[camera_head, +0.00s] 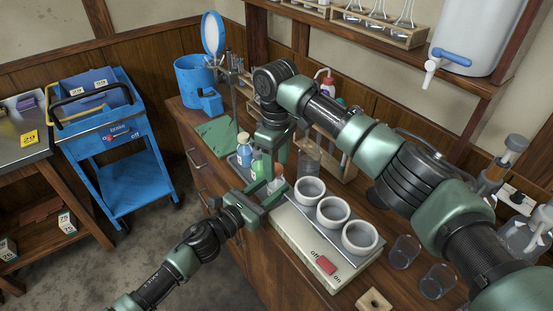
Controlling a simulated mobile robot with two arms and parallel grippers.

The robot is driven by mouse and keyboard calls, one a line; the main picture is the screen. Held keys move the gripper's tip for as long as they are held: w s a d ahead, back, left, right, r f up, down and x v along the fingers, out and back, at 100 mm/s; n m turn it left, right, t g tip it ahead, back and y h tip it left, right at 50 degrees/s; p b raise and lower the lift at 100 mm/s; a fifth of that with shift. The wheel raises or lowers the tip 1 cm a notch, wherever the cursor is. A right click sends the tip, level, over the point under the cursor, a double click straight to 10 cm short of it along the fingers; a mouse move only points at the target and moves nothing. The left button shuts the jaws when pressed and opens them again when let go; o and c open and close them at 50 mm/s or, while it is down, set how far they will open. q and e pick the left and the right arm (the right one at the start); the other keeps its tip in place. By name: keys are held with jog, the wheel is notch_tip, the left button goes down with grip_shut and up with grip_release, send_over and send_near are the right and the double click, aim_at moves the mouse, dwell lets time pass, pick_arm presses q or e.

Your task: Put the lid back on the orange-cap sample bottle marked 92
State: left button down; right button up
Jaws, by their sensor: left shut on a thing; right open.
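A small clear bottle with an orange-brown top (277,181) stands at the left end of the hotplate, by the rack of small bottles. Its number cannot be read, and I cannot tell whether the orange part is a lid or the contents. My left gripper (262,195) comes in low from the left and is shut around this bottle's lower part, which the fingers partly hide. My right gripper (270,153) points down just above and behind it, open. A separate lid cannot be made out.
A blue-capped bottle (243,147) and a green bottle (257,167) stand close left of the grippers. The hotplate (318,255) bears three white rings. Two glass beakers (403,252) stand right.

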grip_shut()
jog(key=shift+o, duration=0.7)
grip_release()
notch_tip(320, 180, up, 12)
pick_arm(q)
jog(key=c, duration=0.7)
grip_release()
